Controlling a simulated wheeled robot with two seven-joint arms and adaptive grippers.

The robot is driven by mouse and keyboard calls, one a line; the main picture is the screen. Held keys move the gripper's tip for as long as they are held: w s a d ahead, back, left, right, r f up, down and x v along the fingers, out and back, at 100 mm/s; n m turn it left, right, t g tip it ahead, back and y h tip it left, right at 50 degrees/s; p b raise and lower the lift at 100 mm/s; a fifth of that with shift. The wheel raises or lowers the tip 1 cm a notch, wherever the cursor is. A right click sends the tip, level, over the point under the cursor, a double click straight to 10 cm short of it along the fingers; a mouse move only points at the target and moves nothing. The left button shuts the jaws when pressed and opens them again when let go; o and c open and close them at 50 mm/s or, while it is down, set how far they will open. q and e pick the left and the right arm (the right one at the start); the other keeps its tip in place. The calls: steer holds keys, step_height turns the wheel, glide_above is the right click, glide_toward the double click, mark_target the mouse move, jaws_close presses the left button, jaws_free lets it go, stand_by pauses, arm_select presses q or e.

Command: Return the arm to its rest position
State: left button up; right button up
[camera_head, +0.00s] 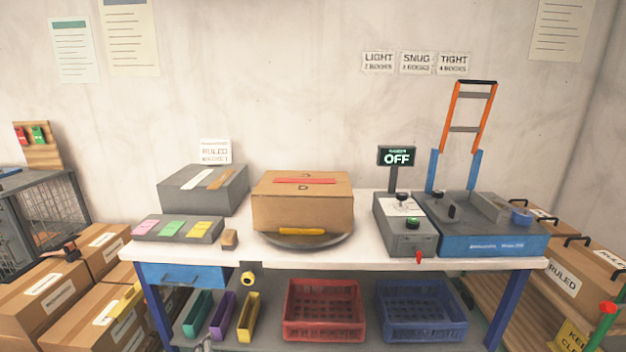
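Neither of my grippers shows in the head view, and no arm of mine can be made out. A closed cardboard carton (303,205) sits on a dark round turntable (335,241) at the middle of the white worktable (350,258). A red strip (305,181) lies across the carton's top. A yellow strip (302,231) is at the foot of its front face.
A grey box (203,195), a pad tray (177,229) and a small brown block (229,239) stand left. A control box (404,240) and blue-grey machine (490,242) stand right; the display (397,157) reads OFF. Red (323,328) and blue (421,331) crates sit below.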

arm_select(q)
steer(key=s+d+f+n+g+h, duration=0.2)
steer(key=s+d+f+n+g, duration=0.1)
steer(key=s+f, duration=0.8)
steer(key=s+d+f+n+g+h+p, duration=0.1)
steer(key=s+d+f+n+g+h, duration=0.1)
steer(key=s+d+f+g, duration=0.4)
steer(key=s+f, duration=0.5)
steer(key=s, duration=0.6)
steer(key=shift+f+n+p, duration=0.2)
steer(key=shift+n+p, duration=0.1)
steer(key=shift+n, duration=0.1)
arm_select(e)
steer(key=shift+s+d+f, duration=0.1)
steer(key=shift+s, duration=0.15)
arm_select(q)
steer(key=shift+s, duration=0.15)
